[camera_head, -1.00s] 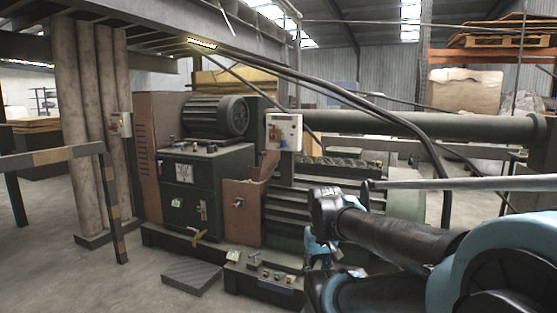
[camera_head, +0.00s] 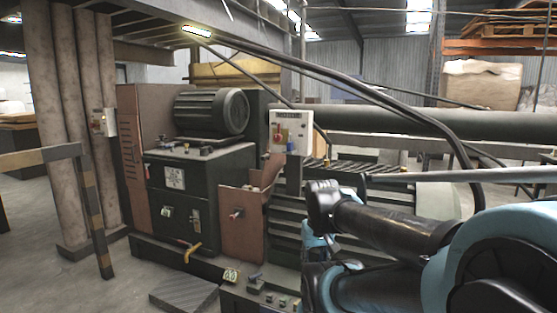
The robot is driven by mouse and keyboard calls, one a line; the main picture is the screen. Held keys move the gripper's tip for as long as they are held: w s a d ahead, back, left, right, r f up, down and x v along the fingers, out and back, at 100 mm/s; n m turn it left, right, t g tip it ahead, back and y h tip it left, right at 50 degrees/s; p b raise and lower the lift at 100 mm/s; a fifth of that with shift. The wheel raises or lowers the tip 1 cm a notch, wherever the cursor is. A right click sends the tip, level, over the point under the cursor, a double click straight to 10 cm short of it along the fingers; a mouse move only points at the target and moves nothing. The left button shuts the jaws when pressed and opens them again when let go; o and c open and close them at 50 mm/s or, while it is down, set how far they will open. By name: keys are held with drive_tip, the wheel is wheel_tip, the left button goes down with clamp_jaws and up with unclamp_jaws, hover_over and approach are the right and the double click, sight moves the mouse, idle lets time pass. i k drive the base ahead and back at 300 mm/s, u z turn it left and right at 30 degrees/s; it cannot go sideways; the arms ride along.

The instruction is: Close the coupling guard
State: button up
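A reddish-brown guard panel (camera_head: 242,222) with a small handle stands upright on the front of the machine, between the dark green cabinet (camera_head: 188,200) and the ribbed dark section. Its top edge is uneven, with a slanted brown piece rising at its right. I take it for the coupling guard; whether it is open or shut is unclear. My arm (camera_head: 395,235) reaches in from the right, in front of the machine's right part. A blue part of it (camera_head: 318,238) shows low, right of the guard. My gripper's fingers cannot be made out.
A motor (camera_head: 212,112) sits on the cabinet. A white control box (camera_head: 291,132) stands above the guard. A low dark plate (camera_head: 184,292) lies on the floor in front. A striped rail (camera_head: 94,215) is at left. Open floor lies between rail and machine.

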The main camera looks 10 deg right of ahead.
sight(273, 162)
drive_tip(key=k, duration=1.2)
drive_tip(key=z, duration=0.6)
drive_tip(key=i, duration=1.75)
drive_tip(key=u, duration=0.25)
